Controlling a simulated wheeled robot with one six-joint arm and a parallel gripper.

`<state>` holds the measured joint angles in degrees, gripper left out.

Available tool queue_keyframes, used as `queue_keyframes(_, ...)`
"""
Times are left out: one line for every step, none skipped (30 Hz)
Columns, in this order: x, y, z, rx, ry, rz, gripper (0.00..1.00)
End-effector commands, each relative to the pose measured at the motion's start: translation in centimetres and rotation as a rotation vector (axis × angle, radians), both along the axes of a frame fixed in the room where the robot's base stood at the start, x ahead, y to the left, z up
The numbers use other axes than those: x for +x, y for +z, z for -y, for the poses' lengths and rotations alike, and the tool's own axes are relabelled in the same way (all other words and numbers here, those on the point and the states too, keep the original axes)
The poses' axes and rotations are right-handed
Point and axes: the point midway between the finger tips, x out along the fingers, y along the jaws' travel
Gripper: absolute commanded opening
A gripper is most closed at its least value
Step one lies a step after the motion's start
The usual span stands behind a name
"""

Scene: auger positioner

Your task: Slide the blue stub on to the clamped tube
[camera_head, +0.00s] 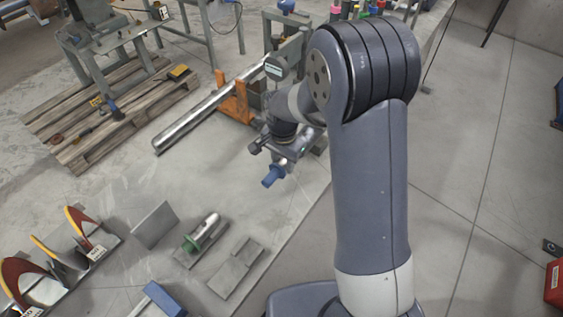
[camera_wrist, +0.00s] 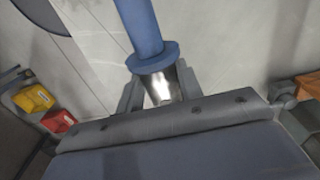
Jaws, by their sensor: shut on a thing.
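The blue stub (camera_head: 271,176) hangs in my gripper (camera_head: 281,163) over the grey work surface. In the wrist view its blue shaft and round flange (camera_wrist: 150,56) point away from my jaws, and a shiny metal part sits between the fingers (camera_wrist: 160,88). My gripper is shut on this stub. The clamped tube (camera_head: 190,122) is a long silver tube lying at a slant in an orange clamp (camera_head: 235,98), up and left of my gripper. The stub is apart from the tube. The tube's far end is hidden behind the clamp and a round gauge; the wrist view does not show the tube.
A metal piece with a green collar (camera_head: 204,232) lies on a grey block at the front. A wooden pallet (camera_head: 110,105) stands at upper left. Bare surface lies between tube and gripper.

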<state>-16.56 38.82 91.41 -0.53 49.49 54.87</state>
Motion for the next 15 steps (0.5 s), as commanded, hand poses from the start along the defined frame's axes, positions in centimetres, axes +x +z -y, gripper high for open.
queue_keyframes(0.19,0.14,0.07,0.000,-0.001,0.003,0.00)
queue_keyframes(0.24,0.13,0.11,0.000,-0.001,0.003,0.00)
queue_keyframes(0.31,0.13,0.18,0.000,-0.001,0.003,0.00)
queue_keyframes(0.36,0.13,0.22,0.000,-0.001,0.003,0.00)
queue_keyframes(0.42,0.13,0.26,0.000,-0.002,0.003,0.00)
queue_keyframes(0.48,0.13,0.31,0.001,-0.002,0.003,0.00)
queue_keyframes(0.53,0.14,0.35,0.001,-0.002,0.003,0.00)
queue_keyframes(0.60,0.14,0.39,0.001,-0.001,0.003,0.00)
queue_keyframes(0.66,0.14,0.44,0.001,-0.001,0.003,0.00)
queue_keyframes(0.71,0.14,0.48,0.001,-0.001,0.003,0.00)
queue_keyframes(0.76,0.14,0.52,0.001,-0.001,0.003,0.00)
queue_keyframes(0.82,0.14,0.57,0.001,-0.001,0.003,0.00)
queue_keyframes(0.88,0.14,0.60,0.001,-0.001,0.003,0.00)
queue_keyframes(0.93,0.14,0.63,0.001,0.000,0.003,0.00)
queue_keyframes(0.99,0.14,0.67,0.001,0.000,0.003,0.00)
